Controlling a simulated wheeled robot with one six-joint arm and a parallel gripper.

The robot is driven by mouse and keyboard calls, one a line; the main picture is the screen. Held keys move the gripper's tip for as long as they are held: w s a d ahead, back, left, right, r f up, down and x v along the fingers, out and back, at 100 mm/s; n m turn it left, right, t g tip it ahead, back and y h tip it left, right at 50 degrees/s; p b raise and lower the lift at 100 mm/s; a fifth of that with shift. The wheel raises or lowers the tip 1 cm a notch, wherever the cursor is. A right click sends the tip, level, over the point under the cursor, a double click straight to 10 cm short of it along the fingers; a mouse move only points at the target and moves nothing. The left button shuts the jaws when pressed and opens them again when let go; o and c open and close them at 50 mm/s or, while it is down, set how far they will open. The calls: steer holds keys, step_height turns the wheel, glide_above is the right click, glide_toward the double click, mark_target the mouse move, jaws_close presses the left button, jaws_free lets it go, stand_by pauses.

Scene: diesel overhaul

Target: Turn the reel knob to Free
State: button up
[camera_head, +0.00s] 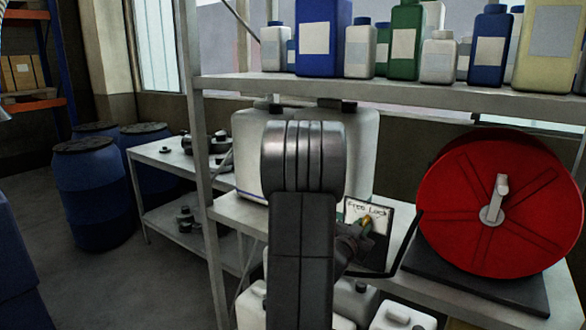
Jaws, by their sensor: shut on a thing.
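The red reel (475,215) stands at the right on a dark base on the shelf, with a light crank at its centre. Left of it is a small panel (380,246) with the words Free and Lock along its top. A small brass-coloured knob (368,224) shows on the panel below the words. My gripper (362,232) is at the panel, shut on the knob. My arm hides the panel's left part and much of the gripper. The knob's exact pointing is too small to tell.
A white jerrycan (250,155) stands behind my arm. Bottles line the upper shelf (390,92). More white canisters (403,315) stand below. A dark hose (408,248) runs between panel and reel. Blue drums (90,195) and a side table are at the left, with open floor before them.

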steer(key=n+p, duration=0.2)
steer(key=n, duration=0.4)
steer(key=shift+a, duration=0.1)
steer(key=n+p, duration=0.2)
steer(key=n, duration=0.1)
steer(key=shift+n, duration=0.4)
steer(key=shift+a+f+n, duration=0.1)
steer(key=shift+n, duration=0.8)
steer(key=o, duration=1.5)
steer(key=shift+w, duration=0.1)
